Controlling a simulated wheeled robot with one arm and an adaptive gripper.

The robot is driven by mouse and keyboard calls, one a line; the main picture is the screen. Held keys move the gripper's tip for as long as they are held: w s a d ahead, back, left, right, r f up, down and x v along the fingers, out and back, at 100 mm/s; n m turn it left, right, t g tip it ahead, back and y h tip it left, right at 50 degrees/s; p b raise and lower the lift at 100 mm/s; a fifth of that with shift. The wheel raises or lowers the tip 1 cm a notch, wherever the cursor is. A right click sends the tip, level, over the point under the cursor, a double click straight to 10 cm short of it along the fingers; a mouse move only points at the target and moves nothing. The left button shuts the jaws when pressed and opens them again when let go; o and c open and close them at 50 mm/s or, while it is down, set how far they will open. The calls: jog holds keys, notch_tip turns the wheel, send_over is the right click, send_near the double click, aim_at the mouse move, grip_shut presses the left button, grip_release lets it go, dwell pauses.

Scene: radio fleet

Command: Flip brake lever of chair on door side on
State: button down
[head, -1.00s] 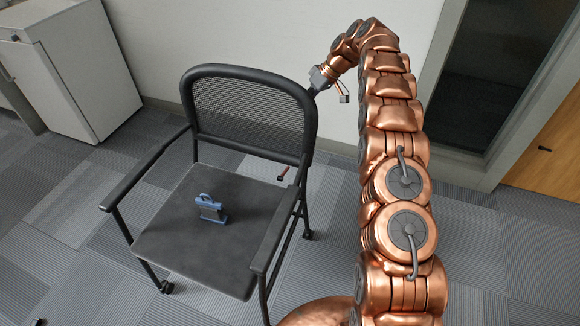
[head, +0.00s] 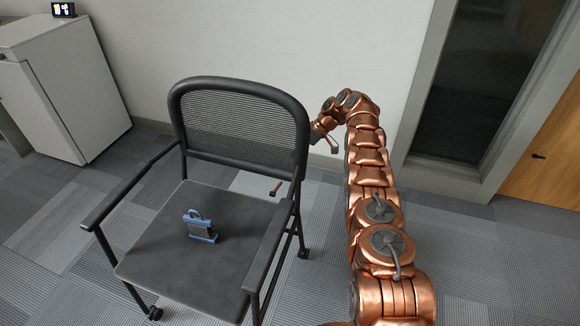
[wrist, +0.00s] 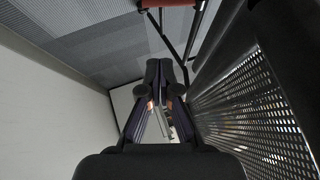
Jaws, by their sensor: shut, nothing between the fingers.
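The black chair (head: 240,86) with a mesh back stands at the centre in the head view. A small red-tipped lever (head: 276,188) shows low behind the seat, near the chair's right rear leg, on the side of the wooden door (head: 548,150). My gripper (wrist: 166,72) is shut and empty in the wrist view, beside the mesh back (wrist: 255,110). A red-orange part (wrist: 170,3) on dark bars shows at that view's top edge; I cannot tell if it is the lever.
A blue-grey object (head: 199,227) sits on the seat. A white cabinet (head: 70,95) with a small clock (head: 63,9) stands at the left. The wall (head: 240,40) is close behind the chair. Carpet (head: 490,260) is clear at the right.

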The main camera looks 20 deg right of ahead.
aim_at(277, 188)
jog(key=b+x, duration=1)
jog(key=b, duration=0.3)
jog(key=shift+w+f, duration=0.1)
jog(key=shift+f, duration=0.05)
jog(key=shift+d+f+b, duration=0.15)
jog(key=shift+f+b, duration=0.35)
jog(key=shift+b, duration=0.45)
jog(key=shift+s+f+b, duration=0.35)
jog(key=shift+f+b, duration=0.1)
jog(key=shift+b, duration=0.3)
jog(key=shift+s+f+b, duration=0.4)
jog(key=shift+f+b, duration=0.15)
jog(key=shift+f, duration=0.15)
